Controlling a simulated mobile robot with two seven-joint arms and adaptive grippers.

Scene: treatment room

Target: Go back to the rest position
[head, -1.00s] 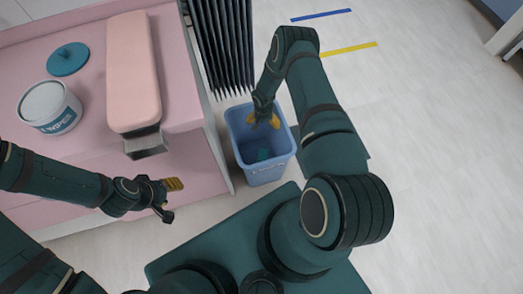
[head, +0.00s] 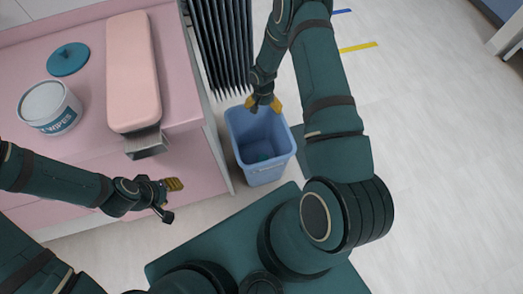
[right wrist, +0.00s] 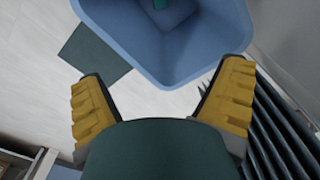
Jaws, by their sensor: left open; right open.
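My right gripper (head: 263,104) is open and empty, above the far rim of the blue bin (head: 262,172). In the right wrist view its two yellow fingers (right wrist: 163,108) are spread wide, with the bin (right wrist: 150,50) beyond them. My left gripper (head: 170,197) is open and empty, over the pink counter's front side at the left. A teal item (head: 263,157) lies inside the bin, partly visible.
A pink counter (head: 185,85) holds a wipes tub (head: 62,122), its teal lid (head: 68,59) and a pink padded armrest (head: 132,65). A dark ribbed radiator-like panel (head: 222,45) stands behind the bin.

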